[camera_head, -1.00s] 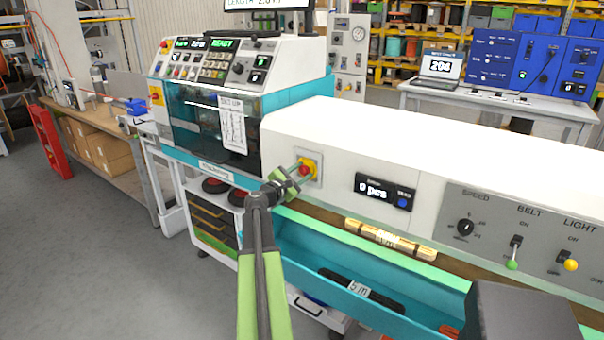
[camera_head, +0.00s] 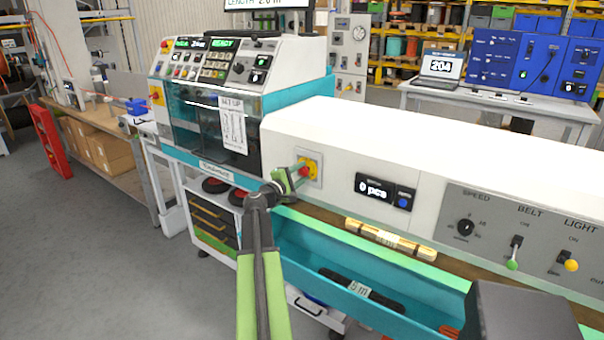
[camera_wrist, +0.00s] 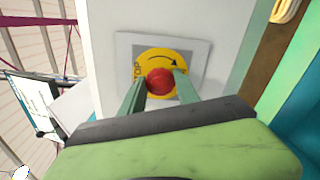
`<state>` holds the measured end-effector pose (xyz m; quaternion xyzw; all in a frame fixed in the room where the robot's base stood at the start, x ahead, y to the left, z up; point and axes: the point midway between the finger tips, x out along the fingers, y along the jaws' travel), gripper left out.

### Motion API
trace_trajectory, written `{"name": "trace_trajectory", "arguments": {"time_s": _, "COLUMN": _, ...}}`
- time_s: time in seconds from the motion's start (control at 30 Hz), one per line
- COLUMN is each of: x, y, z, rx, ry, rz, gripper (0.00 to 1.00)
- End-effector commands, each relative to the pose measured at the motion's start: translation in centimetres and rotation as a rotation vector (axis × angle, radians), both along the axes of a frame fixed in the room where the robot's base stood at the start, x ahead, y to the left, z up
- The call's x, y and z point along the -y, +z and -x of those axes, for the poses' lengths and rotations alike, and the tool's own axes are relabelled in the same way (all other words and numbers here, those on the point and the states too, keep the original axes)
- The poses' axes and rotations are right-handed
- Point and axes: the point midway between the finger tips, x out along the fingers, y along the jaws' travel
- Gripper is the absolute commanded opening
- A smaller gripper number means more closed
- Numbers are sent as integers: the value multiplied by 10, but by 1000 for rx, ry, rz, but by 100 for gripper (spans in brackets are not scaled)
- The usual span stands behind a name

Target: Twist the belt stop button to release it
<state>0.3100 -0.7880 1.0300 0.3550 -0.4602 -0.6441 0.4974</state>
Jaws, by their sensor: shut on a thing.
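The belt stop button is a red knob (camera_wrist: 160,82) on a round yellow plate (camera_wrist: 143,65) with a black arrow, set in a grey square on the white machine front. In the head view the button (camera_head: 305,171) sits left of the counter display, partly hidden by my gripper. My gripper (camera_head: 298,170) reaches it from the left front. In the wrist view its two green fingers stand on either side of the red knob, shut on it.
A counter display (camera_head: 384,191) and a panel with a speed knob, a belt switch (camera_head: 514,252) and a light switch (camera_head: 568,261) are to the right. A teal trough (camera_head: 400,302) runs below the button.

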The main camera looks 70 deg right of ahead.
Motion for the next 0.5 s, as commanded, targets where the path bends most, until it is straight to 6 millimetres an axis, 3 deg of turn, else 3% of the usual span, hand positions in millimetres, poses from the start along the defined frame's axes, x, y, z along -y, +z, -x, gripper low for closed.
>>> {"name": "trace_trajectory", "arguments": {"time_s": 0.5, "x": 0, "y": -1, "z": 3, "rx": 147, "ry": -6, "rz": 36, "gripper": 0}}
